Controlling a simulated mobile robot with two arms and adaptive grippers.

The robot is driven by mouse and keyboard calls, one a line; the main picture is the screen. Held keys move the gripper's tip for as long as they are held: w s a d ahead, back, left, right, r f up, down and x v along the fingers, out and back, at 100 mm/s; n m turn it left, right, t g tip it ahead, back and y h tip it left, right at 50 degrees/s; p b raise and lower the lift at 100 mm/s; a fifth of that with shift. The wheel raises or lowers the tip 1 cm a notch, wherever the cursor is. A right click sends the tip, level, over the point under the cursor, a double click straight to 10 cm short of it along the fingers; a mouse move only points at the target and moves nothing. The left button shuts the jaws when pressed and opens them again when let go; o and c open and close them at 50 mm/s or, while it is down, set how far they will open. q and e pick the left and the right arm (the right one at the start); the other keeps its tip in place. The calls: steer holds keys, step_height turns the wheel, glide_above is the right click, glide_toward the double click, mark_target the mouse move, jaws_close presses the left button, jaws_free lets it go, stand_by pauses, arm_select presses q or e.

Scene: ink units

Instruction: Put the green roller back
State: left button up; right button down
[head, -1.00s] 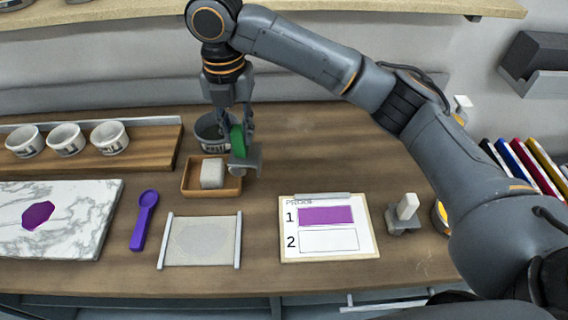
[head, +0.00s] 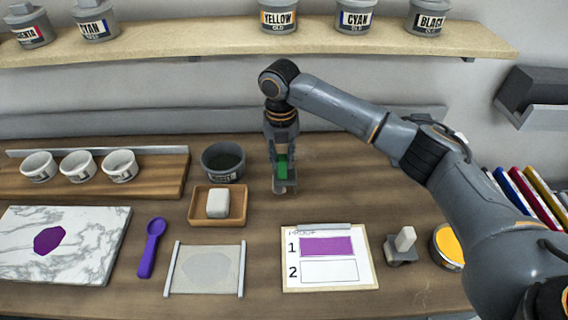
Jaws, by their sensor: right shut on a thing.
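My right gripper (head: 282,150) points down over the middle of the table and is shut on the green roller (head: 282,167). The roller shows as a green part between the fingers, with a grey piece at its lower end; the fingers hide part of it. I cannot tell whether its lower end touches the table. The roller is to the right of the dark round tub and the small wooden tray. My left gripper is not in view.
A dark tub (head: 223,161) and a wooden tray (head: 240,212) with a pale block stand left of the gripper. Ink tubs line the shelf (head: 200,45).

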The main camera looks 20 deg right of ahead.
mark_target(284, 172)
steer(key=f+p, duration=0.2)
steer(key=f, duration=0.1)
steer(key=shift+w+d+f, duration=0.1)
steer(key=shift+w+d, duration=0.05)
steer(key=shift+d, duration=0.2)
steer(key=shift+f, duration=0.35)
steer(key=shift+f, duration=0.1)
steer(key=shift+f, duration=0.35)
steer(key=c, duration=1.2)
jaws_free()
steer(key=shift+s+f, duration=0.2)
steer(key=shift+s, duration=0.05)
steer(key=shift+o, duration=0.4)
steer(key=shift+w+f, duration=0.1)
steer(key=shift+w, duration=0.2)
step_height(284, 172, up, 13)
steer(key=b, duration=0.4)
steer(key=shift+a+f, duration=0.1)
steer(key=shift+a, duration=0.05)
steer(key=shift+r, duration=0.4)
